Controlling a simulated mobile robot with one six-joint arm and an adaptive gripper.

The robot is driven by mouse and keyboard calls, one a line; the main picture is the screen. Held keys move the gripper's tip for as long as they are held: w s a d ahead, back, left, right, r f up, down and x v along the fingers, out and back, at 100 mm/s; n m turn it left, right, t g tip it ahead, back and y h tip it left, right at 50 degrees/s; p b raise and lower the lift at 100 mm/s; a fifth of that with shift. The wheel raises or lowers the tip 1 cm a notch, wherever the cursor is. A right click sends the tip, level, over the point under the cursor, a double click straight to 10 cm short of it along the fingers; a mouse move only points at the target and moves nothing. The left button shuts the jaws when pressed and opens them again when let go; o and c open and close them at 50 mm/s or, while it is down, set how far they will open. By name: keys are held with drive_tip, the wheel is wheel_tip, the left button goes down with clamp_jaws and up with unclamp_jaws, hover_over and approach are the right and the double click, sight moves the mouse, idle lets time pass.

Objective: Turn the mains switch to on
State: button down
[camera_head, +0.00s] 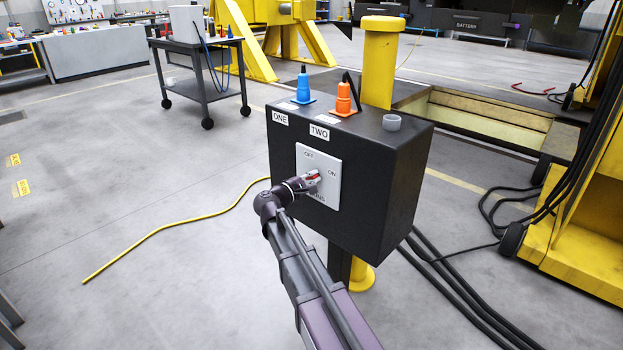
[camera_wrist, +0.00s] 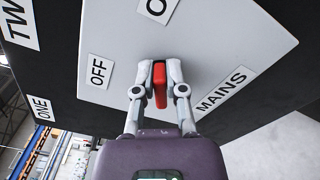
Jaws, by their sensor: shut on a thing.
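The mains switch has a red handle (camera_head: 313,178) on a light square plate (camera_head: 330,190) on the front of a black box (camera_head: 390,190). The plate is marked OFF at its top and ON at its right, with MAINS below. My gripper (camera_head: 308,181) is at the plate. In the wrist view, its two fingers (camera_wrist: 160,85) are closed on the red handle (camera_wrist: 160,88), one on each side. The OFF label (camera_wrist: 98,70) and MAINS label (camera_wrist: 222,90) show there, with the ON label cut off at the top. I cannot tell for sure which mark the handle points to.
On the box top stand a blue plug (camera_head: 303,88), an orange plug (camera_head: 343,100) and a grey round socket (camera_head: 391,122). A yellow post (camera_head: 380,65) rises behind. Black cables (camera_head: 460,285) lie at right, a yellow cable (camera_head: 165,226) at left. Floor at left is mostly clear.

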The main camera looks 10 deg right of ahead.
drive_tip(key=shift+d, duration=0.15)
drive_tip(key=c, duration=0.7)
unclamp_jaws()
drive_tip(key=shift+s+a, duration=0.15)
drive_tip(key=shift+a, duration=0.1)
drive_tip(key=v, duration=1.1)
drive_tip(key=shift+s+a, duration=0.15)
drive_tip(key=shift+a, duration=0.05)
